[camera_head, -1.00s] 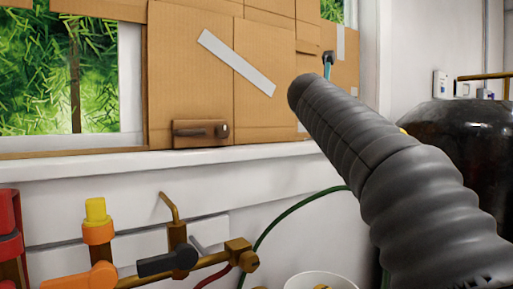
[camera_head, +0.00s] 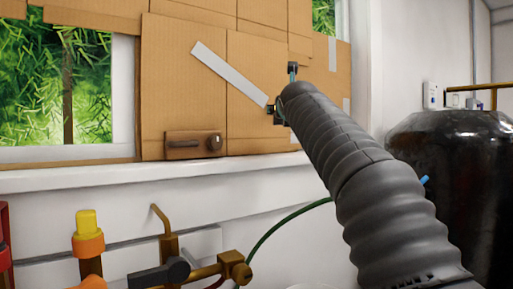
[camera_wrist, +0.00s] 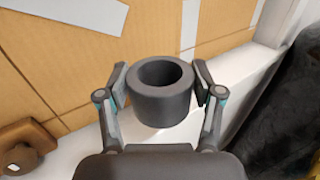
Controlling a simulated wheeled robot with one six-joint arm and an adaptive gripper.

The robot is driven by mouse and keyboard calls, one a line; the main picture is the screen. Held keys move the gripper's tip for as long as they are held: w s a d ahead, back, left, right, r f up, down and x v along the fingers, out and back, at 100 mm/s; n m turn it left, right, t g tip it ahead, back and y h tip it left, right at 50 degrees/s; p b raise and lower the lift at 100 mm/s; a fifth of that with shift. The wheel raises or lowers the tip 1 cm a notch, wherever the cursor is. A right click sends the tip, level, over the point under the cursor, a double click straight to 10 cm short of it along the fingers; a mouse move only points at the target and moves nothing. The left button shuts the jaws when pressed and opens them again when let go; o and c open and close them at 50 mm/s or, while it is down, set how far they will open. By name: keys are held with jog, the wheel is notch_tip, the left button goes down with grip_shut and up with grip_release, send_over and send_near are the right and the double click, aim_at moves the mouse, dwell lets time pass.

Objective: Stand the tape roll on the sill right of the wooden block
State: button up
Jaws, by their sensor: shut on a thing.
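The tape roll is a dark grey ring (camera_wrist: 160,110) with a wide round hole, seen in the wrist view. My gripper (camera_wrist: 161,82) is shut on it, one finger on each side. The roll appears above or at the white sill; I cannot tell whether it touches. In the head view, my gripper (camera_head: 283,90) is mostly hidden behind my arm, with its fingers showing in front of the cardboard, and the roll is largely hidden. The wooden block (camera_head: 180,145), brown with a round knob, stands on the sill (camera_head: 110,178) to the left. It also shows in the wrist view (camera_wrist: 38,135).
Cardboard panels (camera_head: 180,85) with pale tape strips cover the window behind the sill. A large black tank (camera_head: 450,160) stands at right. Brass pipes and valves (camera_head: 165,260) sit below the sill. The sill right of the block is bare up to my arm.

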jog(key=a+f, duration=0.1)
jog(key=a, duration=0.1)
jog(key=w+a+f, duration=0.1)
jog(key=a+f, duration=0.1)
jog(key=a, duration=0.1)
jog(key=a+f, duration=0.2)
jog(key=a, duration=0.1)
jog(key=shift+w+b, duration=0.25)
jog(key=shift+b, duration=0.1)
notch_tip(320, 180, down, 4)
jog(key=b, duration=0.2)
jog(key=shift+b, duration=0.35)
jog(key=shift+r, duration=0.1)
jog(key=o, duration=1.2)
jog(key=shift+o, duration=0.2)
jog(key=shift+r, duration=0.1)
jog(key=shift+s, duration=0.35)
jog(key=s+b, duration=0.2)
jog(key=s, duration=0.9)
jog(key=shift+s, duration=0.2)
